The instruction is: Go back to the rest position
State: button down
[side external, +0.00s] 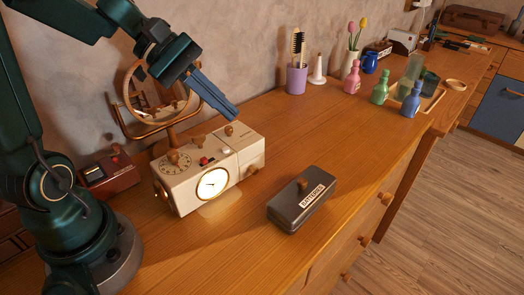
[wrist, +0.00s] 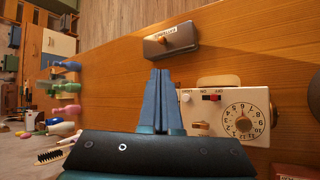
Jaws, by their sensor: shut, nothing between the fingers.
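My gripper (side external: 212,96) has long blue fingers that are shut and empty. In the side external view it hangs in the air above and behind the cream clock radio (side external: 208,180), slanting down to the right. In the wrist view the fingers (wrist: 161,76) point up the picture toward the dark grey box (wrist: 171,40), with the clock radio (wrist: 225,112) to their right. The dark box, with a wooden knob and a label, sits on the wooden top, apart from the gripper (side external: 302,205).
A round mirror (side external: 157,90) stands behind the radio, close to my arm. A dark red box (side external: 110,173) is at the left. A purple cup with brushes (side external: 297,79), several coloured bottles (side external: 380,93) and a tray stand further right. The wooden top (side external: 330,140) is clear between them.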

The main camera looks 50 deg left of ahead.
jog(key=s+d+r+m+g+y, duration=0.1)
jog(key=s+d+m, duration=0.4)
jog(key=s+a+f+m+t+y, duration=0.1)
jog(key=s+a+f+m+y, duration=0.1)
jog(key=s+m+y, duration=0.4)
jog(key=a+m, duration=0.1)
jog(key=m, duration=0.2)
jog(key=shift+s+a+f+m+t, duration=0.25)
jog(key=shift+s+f+m+t, duration=0.05)
jog(key=shift+f, duration=0.05)
